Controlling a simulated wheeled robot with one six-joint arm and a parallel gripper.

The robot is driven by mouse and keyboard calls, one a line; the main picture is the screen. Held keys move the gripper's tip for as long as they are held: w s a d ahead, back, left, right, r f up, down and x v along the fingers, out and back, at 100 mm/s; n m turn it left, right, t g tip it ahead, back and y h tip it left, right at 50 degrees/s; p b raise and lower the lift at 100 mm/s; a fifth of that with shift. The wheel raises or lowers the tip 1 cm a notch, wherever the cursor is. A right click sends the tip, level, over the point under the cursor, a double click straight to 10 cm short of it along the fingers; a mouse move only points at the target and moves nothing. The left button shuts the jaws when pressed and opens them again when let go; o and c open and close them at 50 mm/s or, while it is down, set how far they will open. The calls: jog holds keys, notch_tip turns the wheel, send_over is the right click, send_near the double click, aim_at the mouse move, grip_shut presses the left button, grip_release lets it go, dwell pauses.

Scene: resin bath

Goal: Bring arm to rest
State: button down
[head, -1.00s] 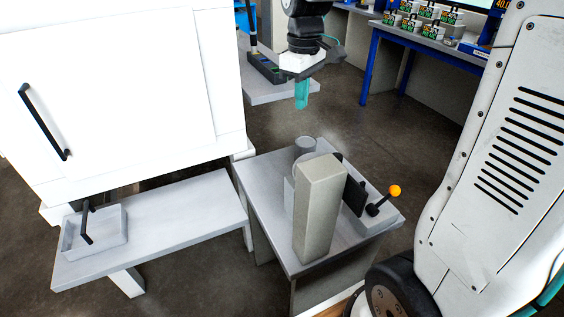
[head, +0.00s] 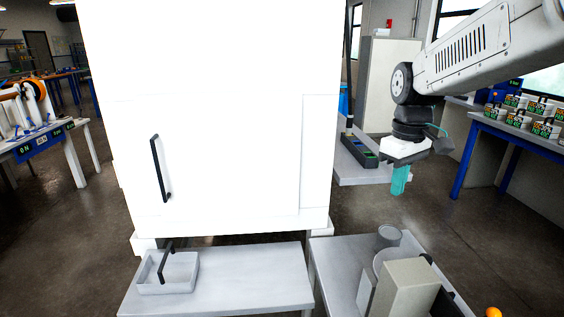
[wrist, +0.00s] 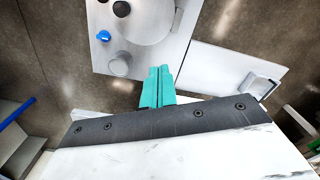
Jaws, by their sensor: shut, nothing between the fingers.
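My gripper (head: 399,181) hangs at the end of my arm in the head view, right of the white cabinet and above the floor. Its teal fingers point down. In the wrist view the fingers (wrist: 158,86) lie side by side, shut with nothing between them. They are apart from everything around them. Below in the wrist view is a grey stand with a round top and knobs (wrist: 120,63).
The white cabinet (head: 235,120) with a black handle fills the centre. Low benches (head: 245,280) with a tray (head: 190,282) stand in front. A grey block device (head: 405,290) stands at lower right. A blue-legged table (head: 463,165) is at right. Open floor lies between.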

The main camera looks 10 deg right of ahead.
jog(key=s+a+m, duration=0.2)
jog(key=s, duration=1)
jog(key=s+a+f+m+t, duration=0.1)
jog(key=s+a+m, duration=0.1)
jog(key=s, duration=1)
jog(key=shift+s+f+m, duration=0.2)
jog(key=shift+f+m, duration=0.05)
jog(key=shift+m, duration=0.35)
